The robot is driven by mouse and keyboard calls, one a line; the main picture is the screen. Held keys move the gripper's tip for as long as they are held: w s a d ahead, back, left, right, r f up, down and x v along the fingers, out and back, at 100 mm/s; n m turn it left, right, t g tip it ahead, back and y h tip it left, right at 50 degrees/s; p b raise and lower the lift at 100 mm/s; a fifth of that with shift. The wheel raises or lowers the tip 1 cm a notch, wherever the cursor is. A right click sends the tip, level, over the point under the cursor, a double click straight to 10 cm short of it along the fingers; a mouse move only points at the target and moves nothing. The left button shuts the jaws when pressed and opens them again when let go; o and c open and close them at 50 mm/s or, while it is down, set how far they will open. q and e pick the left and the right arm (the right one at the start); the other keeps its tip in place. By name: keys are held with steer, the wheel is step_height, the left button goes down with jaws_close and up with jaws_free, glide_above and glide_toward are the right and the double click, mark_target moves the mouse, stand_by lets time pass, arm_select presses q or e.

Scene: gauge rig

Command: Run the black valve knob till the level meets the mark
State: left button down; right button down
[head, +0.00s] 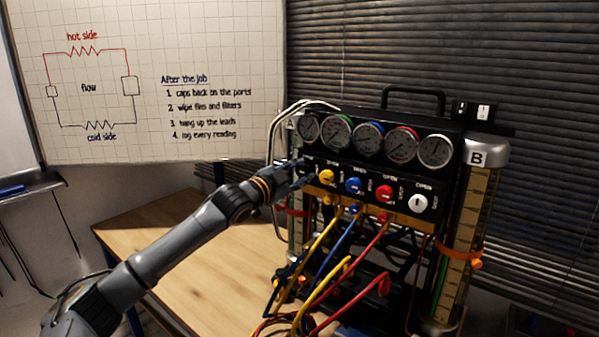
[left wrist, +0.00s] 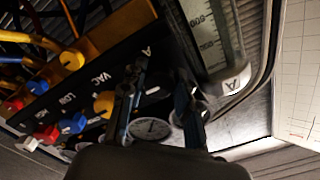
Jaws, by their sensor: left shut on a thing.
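My left gripper (head: 304,175) is at the left end of the black panel (head: 345,168), left of the yellow knob (head: 326,177). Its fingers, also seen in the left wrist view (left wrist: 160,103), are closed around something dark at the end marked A. This fits the black valve knob, but the fingers and shadow hide its outline. Right cylinder B (head: 472,215) has a scale, a green column (head: 441,276) beside it and an orange clip (head: 466,253). Left cylinder A (left wrist: 208,38) shows a scale in the left wrist view; I cannot read its level. My right gripper is not in view.
Blue (head: 354,186), red (head: 384,193) and white (head: 418,203) knobs continue along the panel, under several round gauges (head: 369,137). Yellow, blue and red hoses (head: 345,266) hang in front. The wooden table (head: 170,245) is bare on the left.

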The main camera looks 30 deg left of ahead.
arm_select(q)
steer(key=c, duration=1)
jaws_free()
steer(key=shift+s, duration=0.1)
steer(key=shift+s+a, duration=0.15)
steer(key=shift+s, duration=1.8)
steer(key=shift+s+a, duration=0.15)
steer(key=shift+s, duration=1.8)
steer(key=shift+s+a, duration=0.15)
steer(key=shift+s, duration=1.8)
